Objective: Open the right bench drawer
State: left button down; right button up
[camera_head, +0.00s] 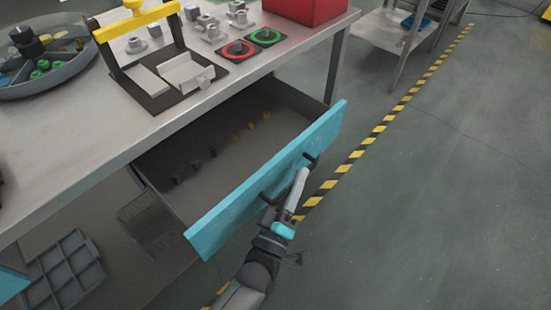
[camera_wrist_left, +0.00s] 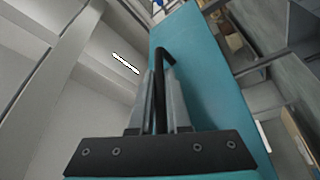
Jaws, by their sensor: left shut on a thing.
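The right bench drawer (camera_head: 215,160) stands pulled out from under the steel bench (camera_head: 95,155), and its inside shows. Its blue front panel (camera_head: 230,215) also fills the middle of the left wrist view (camera_wrist_left: 205,85). A black bar handle (camera_head: 312,158) is on the front's outer face. My left gripper (camera_head: 299,180) is at this handle. In the left wrist view its two fingers are closed on either side of the handle (camera_wrist_left: 166,54). Several small black and yellow pieces lie in the drawer. My right gripper is not in view.
On the bench are a round divided tray (camera_head: 60,78), a fixture with a yellow bar (camera_head: 140,20), red and green pads and a red box (camera_head: 304,8). A grey compartment tray (camera_head: 65,270) lies below left. Floor on the right is clear, with a striped line (camera_head: 375,128).

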pick_arm(q)
jog(key=shift+s+d, duration=0.75)
jog(key=shift+d, duration=0.2)
jog(key=shift+s+d, duration=0.75)
jog(key=shift+d, duration=0.2)
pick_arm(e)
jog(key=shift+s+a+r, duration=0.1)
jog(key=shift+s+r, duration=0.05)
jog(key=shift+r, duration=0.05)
pick_arm(q)
jog(key=c, duration=0.9)
grip_release()
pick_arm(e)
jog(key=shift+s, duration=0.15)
pick_arm(q)
jog(key=shift+a, duration=0.1)
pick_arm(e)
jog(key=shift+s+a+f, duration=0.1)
